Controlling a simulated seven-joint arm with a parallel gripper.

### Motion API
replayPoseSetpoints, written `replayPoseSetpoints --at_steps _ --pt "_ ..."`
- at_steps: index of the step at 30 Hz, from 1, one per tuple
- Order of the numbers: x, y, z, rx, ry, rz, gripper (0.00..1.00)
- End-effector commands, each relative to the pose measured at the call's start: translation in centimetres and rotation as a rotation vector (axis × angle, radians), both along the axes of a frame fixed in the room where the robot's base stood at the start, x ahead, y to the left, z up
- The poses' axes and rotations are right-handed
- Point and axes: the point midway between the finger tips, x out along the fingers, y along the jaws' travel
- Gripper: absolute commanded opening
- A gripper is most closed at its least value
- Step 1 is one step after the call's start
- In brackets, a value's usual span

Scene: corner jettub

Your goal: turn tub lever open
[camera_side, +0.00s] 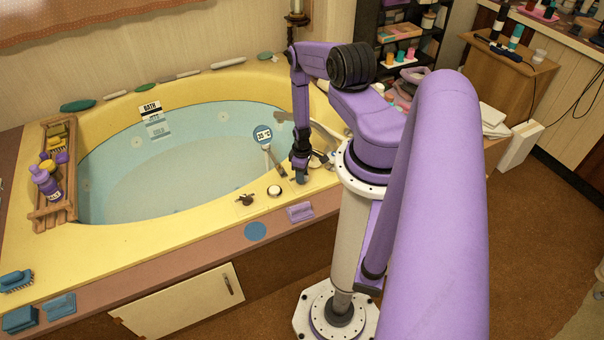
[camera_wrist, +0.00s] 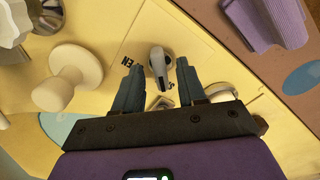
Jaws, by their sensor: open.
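In the wrist view, the tub lever (camera_wrist: 158,62) is a short grey and white handle on a pale plate on the yellow tub deck. Dark letters, partly hidden, are printed beside it; "EN" is readable. My gripper (camera_wrist: 158,82) points down at the deck, open, with its two dark blue-grey fingers on either side of the lever. I cannot tell whether either finger touches it. In the side view my gripper (camera_side: 301,178) is low over the tub's front right deck. The lever is not clearly made out there, near or behind my gripper.
A white round knob (camera_wrist: 68,78) stands left of the lever, and a metallic knob (camera_wrist: 14,22) is farther left. The water-filled yellow tub (camera_side: 110,235) is left of my gripper.

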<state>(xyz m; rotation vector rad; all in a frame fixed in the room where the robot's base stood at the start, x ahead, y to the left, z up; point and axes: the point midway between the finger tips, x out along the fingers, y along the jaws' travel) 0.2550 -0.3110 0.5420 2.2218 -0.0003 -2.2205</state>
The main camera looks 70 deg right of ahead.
Motion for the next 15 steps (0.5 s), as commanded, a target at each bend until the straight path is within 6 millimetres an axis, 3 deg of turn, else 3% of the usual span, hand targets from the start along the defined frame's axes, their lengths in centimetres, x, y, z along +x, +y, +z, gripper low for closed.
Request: replayPoseSetpoints --at_steps 7,8,11,12,15 --pt "-0.02 0.03 -0.07 0.001 0.0 0.0 0.4" --pt "-0.02 0.02 -0.07 0.001 0.0 0.0 0.37" --pt "-0.02 0.02 -0.06 0.001 0.0 0.0 0.05" --pt "-0.02 0.03 -0.06 0.001 0.0 0.0 0.0" --pt "-0.02 0.03 -0.05 0.001 0.0 0.0 0.0"
